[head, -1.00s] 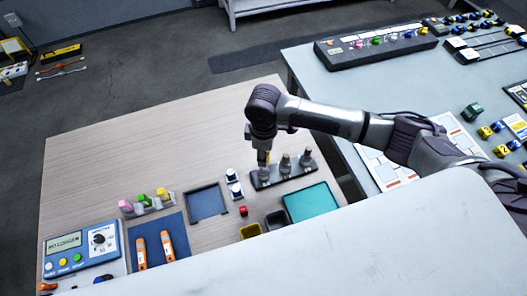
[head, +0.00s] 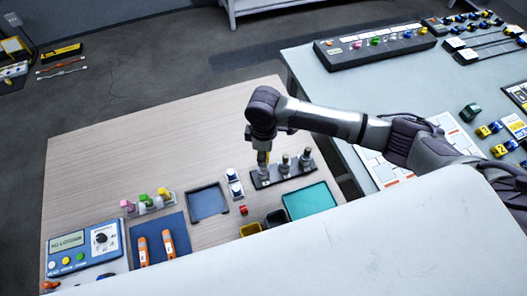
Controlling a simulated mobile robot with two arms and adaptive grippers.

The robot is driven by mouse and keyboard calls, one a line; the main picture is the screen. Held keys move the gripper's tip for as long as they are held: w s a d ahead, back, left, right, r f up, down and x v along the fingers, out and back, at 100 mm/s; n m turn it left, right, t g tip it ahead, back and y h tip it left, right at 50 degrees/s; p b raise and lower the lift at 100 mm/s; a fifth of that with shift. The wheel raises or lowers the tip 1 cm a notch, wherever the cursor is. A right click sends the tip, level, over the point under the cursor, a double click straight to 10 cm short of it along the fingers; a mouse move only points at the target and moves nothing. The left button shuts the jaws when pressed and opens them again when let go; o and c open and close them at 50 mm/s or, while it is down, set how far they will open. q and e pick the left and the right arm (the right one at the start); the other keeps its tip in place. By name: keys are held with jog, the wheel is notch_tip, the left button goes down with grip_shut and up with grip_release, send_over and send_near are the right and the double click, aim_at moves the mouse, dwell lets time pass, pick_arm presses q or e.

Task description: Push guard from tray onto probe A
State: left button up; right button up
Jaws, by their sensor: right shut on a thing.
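My right gripper (head: 264,154) points down over the left end of a dark rack (head: 268,183). It is shut on a small piece, seemingly the guard, which is mostly hidden by the fingers; a bit of yellow shows there. The left post of the rack, which I take for probe A, is directly below the fingers and largely hidden. I cannot tell how far the guard sits over it. Two grey probes (head: 285,164) stand upright to the right on the same rack. A dark grey tray (head: 209,216) to the left looks empty. My left gripper is out of view.
A blue meter (head: 83,247) is far left. The back of the wooden table is clear.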

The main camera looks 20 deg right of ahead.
jog(key=shift+f+b, duration=1)
jog(key=shift+f, duration=1.5)
dwell(1.5)
jog(key=shift+c, duration=0.7)
jog(key=o, duration=1.1)
jog(key=shift+c, duration=0.2)
jog(key=shift+o, duration=1.3)
jog(key=shift+r+p, duration=0.7)
jog(key=shift+p, duration=0.25)
